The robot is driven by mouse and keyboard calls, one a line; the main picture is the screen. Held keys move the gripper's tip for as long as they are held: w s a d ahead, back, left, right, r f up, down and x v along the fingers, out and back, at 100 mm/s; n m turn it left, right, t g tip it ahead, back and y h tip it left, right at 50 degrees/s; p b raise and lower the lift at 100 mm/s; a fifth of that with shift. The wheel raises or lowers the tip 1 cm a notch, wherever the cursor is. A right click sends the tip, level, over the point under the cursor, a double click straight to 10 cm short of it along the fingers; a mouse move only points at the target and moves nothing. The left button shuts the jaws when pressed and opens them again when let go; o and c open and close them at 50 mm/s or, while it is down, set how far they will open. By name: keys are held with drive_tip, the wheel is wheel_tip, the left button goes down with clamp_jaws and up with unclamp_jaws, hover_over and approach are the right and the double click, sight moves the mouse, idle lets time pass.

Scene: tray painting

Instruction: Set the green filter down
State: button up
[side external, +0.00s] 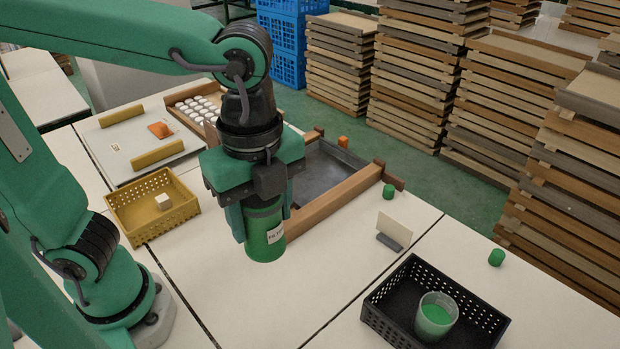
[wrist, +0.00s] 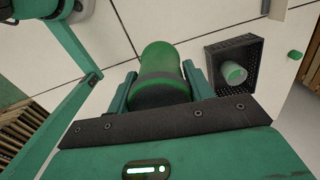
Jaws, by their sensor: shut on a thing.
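In the wrist view the green filter (wrist: 160,75) sits between the two fingers of my gripper (wrist: 158,92). The finger on the far side is partly hidden in the side external view.
A black crate (side external: 374,318) with a cup of green paint (side external: 435,315) stands front right. A yellow basket (side external: 130,228) holding a white cube (side external: 163,201) is at left. A wood-edged metal tray (side external: 340,196) lies behind the filter. A card stand (side external: 394,230) stands right. The front middle table is clear.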

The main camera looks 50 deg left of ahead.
drive_tip(key=shift+s+d+f+m, duration=0.1)
drive_tip(key=shift+s+d+m, duration=0.15)
drive_tip(key=shift+s, duration=0.3)
drive_tip(key=shift+s+d+m, duration=0.15)
drive_tip(key=shift+s+m, duration=0.1)
drive_tip(key=shift+s, duration=0.25)
wheel_tip(320, 180, down, 11)
drive_tip(key=shift+w+a+f, duration=1.1)
drive_tip(key=shift+w+f, duration=0.5)
drive_tip(key=shift+f, duration=0.25)
drive_tip(key=shift+w+a+f, duration=1.1)
drive_tip(key=shift+w+f, duration=0.5)
drive_tip(key=shift+f, duration=0.2)
drive_tip(key=shift+w+a+f, duration=1.1)
drive_tip(key=shift+w+f, duration=0.5)
drive_tip(key=shift+f, duration=0.25)
drive_tip(key=shift+f, duration=0.1)
drive_tip(key=o, duration=1)
